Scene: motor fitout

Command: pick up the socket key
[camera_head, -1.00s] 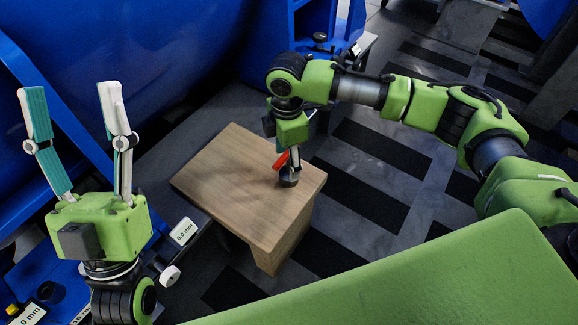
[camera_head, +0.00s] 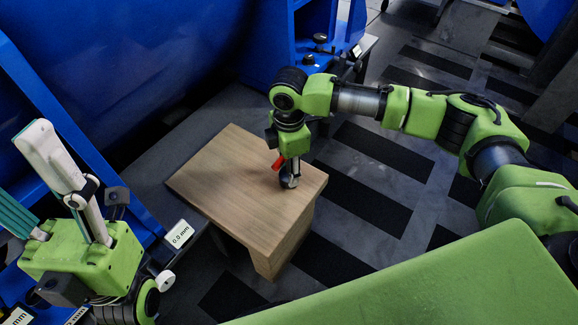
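The socket key seems to be the small item with a red part (camera_head: 279,160) and a dark, silvery round end (camera_head: 289,181) near the right corner of the wooden stool top (camera_head: 215,185). It is partly hidden by my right gripper (camera_head: 290,166), which points down right over it. The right fingers are too hidden to tell whether they are closed on the key. My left gripper (camera_head: 20,178) is at the left edge, with its fingers spread and nothing between them. One of its fingers is partly cut off by the frame.
A large blue machine body (camera_head: 120,70) stands behind and left of the stool. A blue stand (camera_head: 312,30) is at the back. A white "0.0 mm" label (camera_head: 180,234) is left of the stool. Dark striped floor (camera_head: 365,200) lies open to the right.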

